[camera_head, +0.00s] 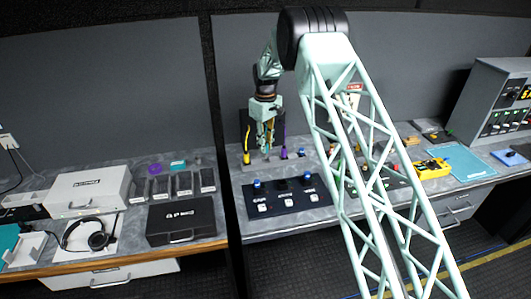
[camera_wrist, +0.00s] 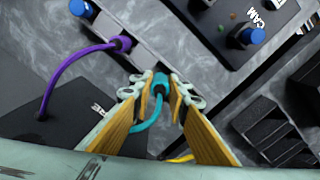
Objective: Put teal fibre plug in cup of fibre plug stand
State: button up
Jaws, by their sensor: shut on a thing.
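In the wrist view my gripper (camera_wrist: 160,92) is shut on the teal fibre plug (camera_wrist: 161,84), which sits between the fingertips. Its teal cable (camera_wrist: 150,122) curves back between the fingers. The plug's front end is close to a light grey bar (camera_wrist: 142,56), seemingly the fibre plug stand. I cannot tell whether the plug is in a cup or above it. A purple plug (camera_wrist: 122,43) with a purple cable sits on the bar, up and left of the teal plug. In the head view my gripper (camera_head: 267,146) points down at the back of the counter; the teal plug is unclear there.
A yellow plug (camera_head: 246,157) stands left of my gripper in the head view, and a purple plug (camera_head: 284,153) stands right. A black control panel (camera_head: 286,195) with blue knobs lies in front. Dark ridged blocks (camera_wrist: 272,133) stand right in the wrist view.

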dwell(0.3)
jog(key=shift+f, duration=1.85)
jog(key=shift+f, duration=0.1)
jog(key=o, duration=0.8)
jog(key=shift+o, duration=0.2)
jog(key=shift+r, duration=6.15)
